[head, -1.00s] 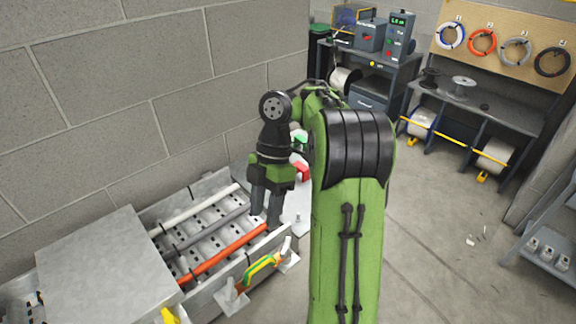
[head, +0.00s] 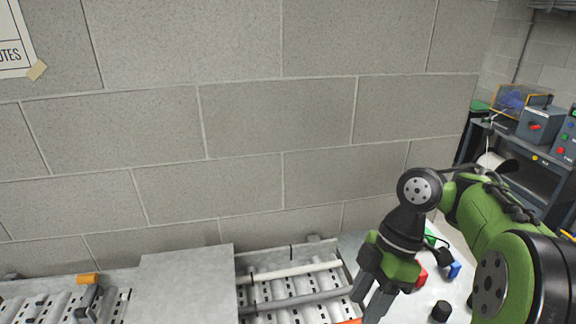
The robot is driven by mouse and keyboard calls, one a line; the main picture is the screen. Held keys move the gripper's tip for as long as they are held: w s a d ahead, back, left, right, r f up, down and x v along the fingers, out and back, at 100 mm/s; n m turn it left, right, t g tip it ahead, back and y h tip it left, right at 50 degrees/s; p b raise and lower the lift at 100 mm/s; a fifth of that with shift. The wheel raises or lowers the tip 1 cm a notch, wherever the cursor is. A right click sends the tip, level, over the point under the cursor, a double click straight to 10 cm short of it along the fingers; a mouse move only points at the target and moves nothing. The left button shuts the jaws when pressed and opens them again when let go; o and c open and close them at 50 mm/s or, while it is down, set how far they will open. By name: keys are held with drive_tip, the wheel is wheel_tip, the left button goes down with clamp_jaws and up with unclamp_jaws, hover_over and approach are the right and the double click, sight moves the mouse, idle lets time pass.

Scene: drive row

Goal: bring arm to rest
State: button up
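My green and black arm comes in from the right in the head view. My gripper (head: 376,300) hangs from the black wrist joint, pointing down beside the right end of the open cable tray. Its grey fingertips reach the bottom edge of the picture. I cannot tell how wide the fingers stand or whether anything is between them.
The perforated metal tray (head: 256,274) holds a white rod (head: 290,271) and a grey rod (head: 305,300). A flat metal cover (head: 185,285) lies left of it. Red (head: 421,277) and blue (head: 454,270) pieces lie right of my gripper. A block wall (head: 270,120) stands close behind.

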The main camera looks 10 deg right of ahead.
drive_tip(key=s+a+f+m+t+h+b, duration=0.25)
drive_tip(key=s+a+f+m+b, duration=0.2)
drive_tip(key=a+m, duration=0.4)
drive_tip(key=s+d+f+m+t+h+b, duration=0.1)
drive_tip(key=s+d+f+m+t+b, duration=0.2)
drive_tip(key=m, duration=0.6)
drive_tip(key=shift+s+d+f+t+h+b, duration=0.35)
drive_tip(key=shift+s+d+f+t, duration=0.4)
drive_tip(key=shift+s+t, duration=0.5)
drive_tip(key=shift+d+r, duration=0.15)
